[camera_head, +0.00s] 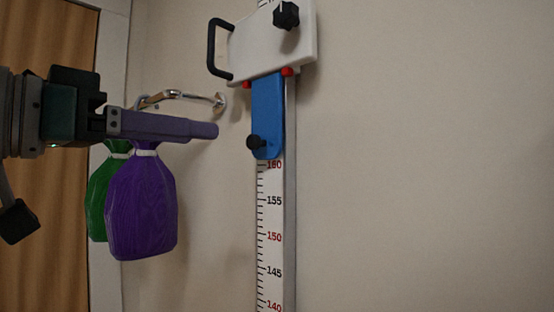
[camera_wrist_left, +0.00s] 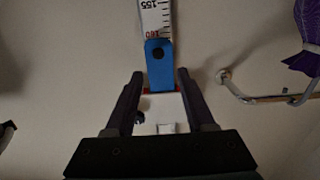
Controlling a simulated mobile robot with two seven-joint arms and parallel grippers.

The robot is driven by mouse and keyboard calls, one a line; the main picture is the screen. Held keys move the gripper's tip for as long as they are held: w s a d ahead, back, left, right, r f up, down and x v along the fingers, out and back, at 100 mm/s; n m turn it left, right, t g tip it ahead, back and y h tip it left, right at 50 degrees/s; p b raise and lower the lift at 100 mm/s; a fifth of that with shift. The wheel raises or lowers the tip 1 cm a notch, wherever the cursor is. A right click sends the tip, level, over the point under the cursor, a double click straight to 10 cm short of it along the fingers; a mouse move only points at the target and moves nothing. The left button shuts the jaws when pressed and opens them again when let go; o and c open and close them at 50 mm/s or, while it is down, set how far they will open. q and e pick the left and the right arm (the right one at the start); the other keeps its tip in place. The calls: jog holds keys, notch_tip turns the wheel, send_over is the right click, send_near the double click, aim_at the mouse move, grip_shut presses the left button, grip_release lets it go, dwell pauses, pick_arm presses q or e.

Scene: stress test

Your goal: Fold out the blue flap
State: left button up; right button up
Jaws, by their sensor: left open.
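The blue flap (camera_head: 268,108) hangs straight down against the measuring scale, below a white headpiece (camera_head: 270,50) with red hinge parts at its top. A black knob (camera_head: 256,142) sticks out near its lower end. My left gripper (camera_head: 214,130) is to the left of the flap, apart from it, its fingers pointing right. In the left wrist view the blue flap (camera_wrist_left: 160,72) appears upside down, in line with the gap between the open, empty fingers (camera_wrist_left: 159,77) and beyond them. My right gripper is not in view.
A black handle (camera_head: 214,50) and black knob (camera_head: 286,15) sit on the headpiece. A metal wall rail (camera_head: 180,95) is behind my left gripper. Purple (camera_head: 142,207) and green (camera_head: 103,200) items hang below the gripper. The wall right of the scale (camera_head: 268,225) is clear.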

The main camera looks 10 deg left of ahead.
aim_at(250, 140)
pick_arm(q)
jog(key=p+x, duration=0.5)
jog(key=x, duration=0.3)
jog(key=shift+d+r, duration=0.15)
jog(key=shift+r, duration=0.05)
jog(key=shift+w+d+f, duration=0.15)
jog(key=shift+w+d, duration=0.2)
jog(key=shift+w, duration=0.05)
grip_shut()
dwell(0.8)
